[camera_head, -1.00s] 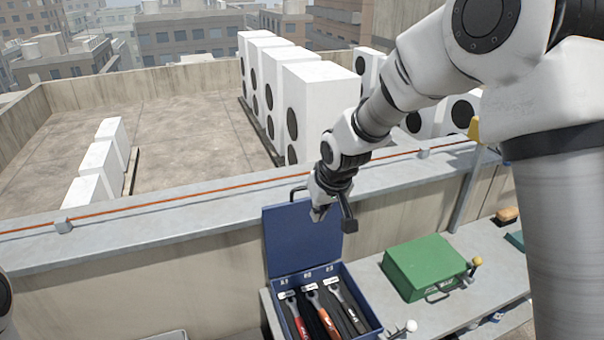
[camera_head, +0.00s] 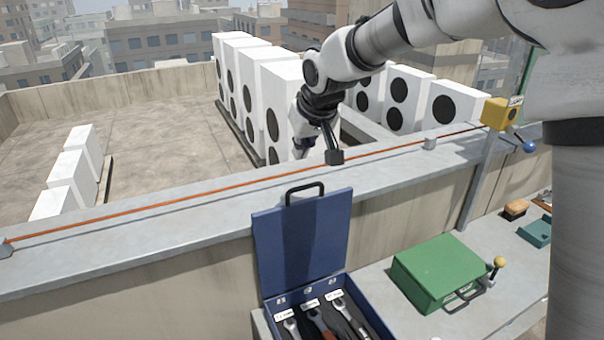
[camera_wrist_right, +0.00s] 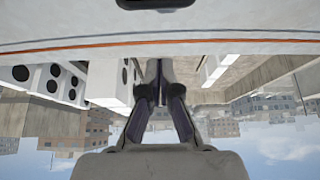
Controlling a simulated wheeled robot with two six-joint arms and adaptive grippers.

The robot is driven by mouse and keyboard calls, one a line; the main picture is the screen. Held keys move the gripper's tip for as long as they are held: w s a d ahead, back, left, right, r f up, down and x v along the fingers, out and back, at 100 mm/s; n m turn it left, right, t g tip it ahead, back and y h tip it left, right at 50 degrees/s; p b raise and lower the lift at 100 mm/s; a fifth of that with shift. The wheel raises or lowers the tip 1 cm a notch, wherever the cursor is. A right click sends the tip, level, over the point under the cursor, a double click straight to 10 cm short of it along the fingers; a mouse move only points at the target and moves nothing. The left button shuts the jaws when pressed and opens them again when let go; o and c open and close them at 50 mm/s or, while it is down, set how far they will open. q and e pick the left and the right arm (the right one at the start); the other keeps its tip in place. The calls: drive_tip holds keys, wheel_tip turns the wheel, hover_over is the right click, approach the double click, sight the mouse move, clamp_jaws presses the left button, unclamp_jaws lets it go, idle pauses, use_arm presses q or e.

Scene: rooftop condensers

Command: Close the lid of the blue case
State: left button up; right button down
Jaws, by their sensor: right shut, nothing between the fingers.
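The blue case (camera_head: 374,318) sits on the grey ledge, cut off by the bottom edge of the head view. Its lid (camera_head: 300,240) stands open, roughly upright, with a black handle (camera_head: 304,193) at its top edge. My right gripper (camera_head: 332,155) is above and beyond the lid's top edge, in front of the parapet top in the picture, apart from the handle. In the right wrist view its fingers (camera_wrist_right: 158,68) are together and empty; a dark handle-like piece (camera_wrist_right: 158,4) shows at the top edge. My left gripper is out of view.
A green case (camera_head: 440,270) stands right of the blue case, with a yellow-knobbed lever (camera_head: 498,263) beside it. The concrete parapet (camera_head: 180,225) with an orange cable runs behind. White condensers (camera_head: 285,100) stand beyond it. A brush (camera_head: 515,209) lies farther right.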

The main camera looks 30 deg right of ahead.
drive_tip(key=x, duration=0.3)
drive_tip(key=p+x, duration=0.1)
drive_tip(key=x, duration=0.2)
drive_tip(key=shift+w+f, duration=0.2)
drive_tip(key=shift+w, duration=0.25)
drive_tip(key=s, duration=0.2)
drive_tip(key=s+p, duration=0.1)
drive_tip(key=s, duration=0.1)
drive_tip(key=shift+a+f, duration=0.1)
drive_tip(key=shift+f, duration=0.15)
drive_tip(key=shift+s, duration=0.4)
drive_tip(key=shift+w+f, duration=0.25)
drive_tip(key=shift+w, duration=0.2)
